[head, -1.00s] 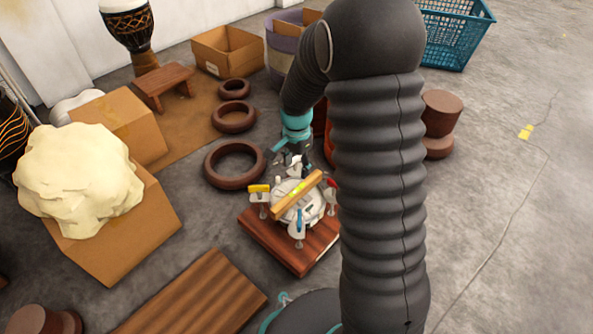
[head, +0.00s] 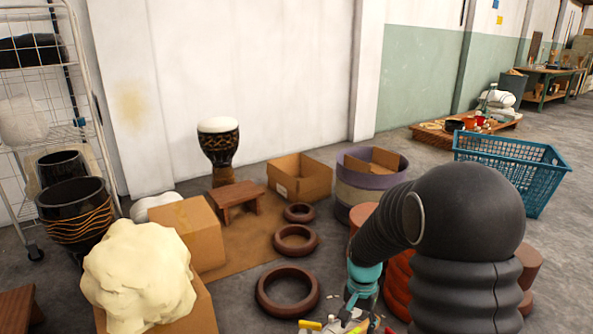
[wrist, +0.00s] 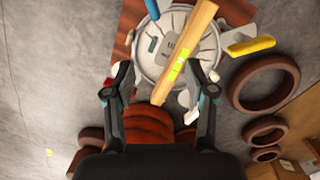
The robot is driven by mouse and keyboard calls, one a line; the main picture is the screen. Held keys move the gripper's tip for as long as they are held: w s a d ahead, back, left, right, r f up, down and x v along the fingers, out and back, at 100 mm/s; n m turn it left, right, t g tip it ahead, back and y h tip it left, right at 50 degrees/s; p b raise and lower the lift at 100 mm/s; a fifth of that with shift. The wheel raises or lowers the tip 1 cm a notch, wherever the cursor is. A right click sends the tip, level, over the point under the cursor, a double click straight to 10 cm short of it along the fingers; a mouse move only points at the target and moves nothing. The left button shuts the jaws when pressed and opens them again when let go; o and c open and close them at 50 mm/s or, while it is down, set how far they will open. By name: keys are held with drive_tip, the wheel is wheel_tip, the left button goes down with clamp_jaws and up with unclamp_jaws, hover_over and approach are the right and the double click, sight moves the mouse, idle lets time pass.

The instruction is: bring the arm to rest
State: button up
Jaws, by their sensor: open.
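My gripper (wrist: 160,92) is open and empty in the wrist view, its two fingers spread wide. Past the fingertips, a round pale drum head (wrist: 155,55) lies on a reddish wooden board (wrist: 122,42). A wooden bar (wrist: 185,55) with a yellow-green level vial lies across it, and clamps with blue and yellow handles (wrist: 250,46) sit around the rim. In the head view my arm (head: 465,215) reaches forward and down. The gripper's tips there are at the bottom edge and partly cut off, so only a little of the drum head shows.
Brown rings (head: 287,290) lie on the floor left of my arm. A cardboard box (head: 300,178), a purple-rimmed tub (head: 352,198) and a blue basket (head: 512,172) stand behind. A goblet drum (head: 220,150) stands by the wall. A cream lump (head: 138,280) sits on a box at left.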

drive_tip(key=s+r+n+t+p, duration=0.2)
drive_tip(key=s+r, duration=0.5)
drive_tip(key=r, duration=0.4)
drive_tip(key=s+r+n+t+p, duration=0.2)
drive_tip(key=s+r+p, duration=0.3)
drive_tip(key=r, duration=0.6)
drive_tip(key=s+r+n+t+p, duration=0.2)
drive_tip(key=s+r+p, duration=0.1)
drive_tip(key=s+r, duration=0.6)
wheel_tip(320, 180, up, 2)
drive_tip(key=shift+s+d+r+t, duration=0.15)
drive_tip(key=shift+s+t, duration=0.1)
drive_tip(key=shift+t, duration=0.05)
